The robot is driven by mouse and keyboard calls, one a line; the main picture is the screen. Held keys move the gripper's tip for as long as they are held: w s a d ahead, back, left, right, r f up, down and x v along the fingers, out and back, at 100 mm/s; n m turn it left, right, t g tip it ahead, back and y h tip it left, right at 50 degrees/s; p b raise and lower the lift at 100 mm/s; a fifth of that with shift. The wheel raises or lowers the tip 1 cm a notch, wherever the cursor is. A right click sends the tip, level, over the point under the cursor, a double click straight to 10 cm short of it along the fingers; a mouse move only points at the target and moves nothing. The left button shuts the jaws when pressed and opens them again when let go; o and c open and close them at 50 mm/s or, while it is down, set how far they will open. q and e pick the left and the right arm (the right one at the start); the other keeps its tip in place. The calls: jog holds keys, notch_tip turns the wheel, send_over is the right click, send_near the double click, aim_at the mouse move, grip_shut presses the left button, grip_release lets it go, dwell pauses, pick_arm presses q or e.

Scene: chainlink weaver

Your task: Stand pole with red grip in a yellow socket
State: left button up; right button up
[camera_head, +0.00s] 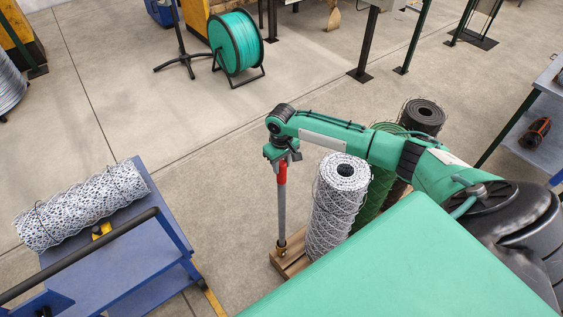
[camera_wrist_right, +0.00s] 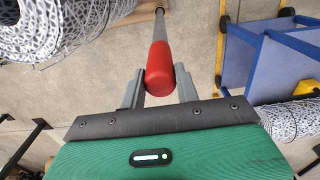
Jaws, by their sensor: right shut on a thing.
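The pole (camera_head: 281,212) is grey with a red grip (camera_head: 282,173) at its top, and it stands close to upright. My right gripper (camera_head: 282,156) is shut on the red grip from above. The grip also shows between the fingers in the right wrist view (camera_wrist_right: 160,68). My left gripper is not in view.
A wire mesh roll (camera_head: 337,205) stands on the pallet (camera_head: 290,265) close beside the pole, with green and black rolls behind. A blue cart (camera_head: 140,260) carrying another mesh roll (camera_head: 82,205) is at left. Open floor lies between cart and pallet.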

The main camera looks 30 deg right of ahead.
jog(key=o, duration=0.9)
jog(key=shift+r, duration=0.1)
jog(key=shift+o, duration=0.6)
notch_tip(320, 180, up, 14)
jog(key=b, duration=0.3)
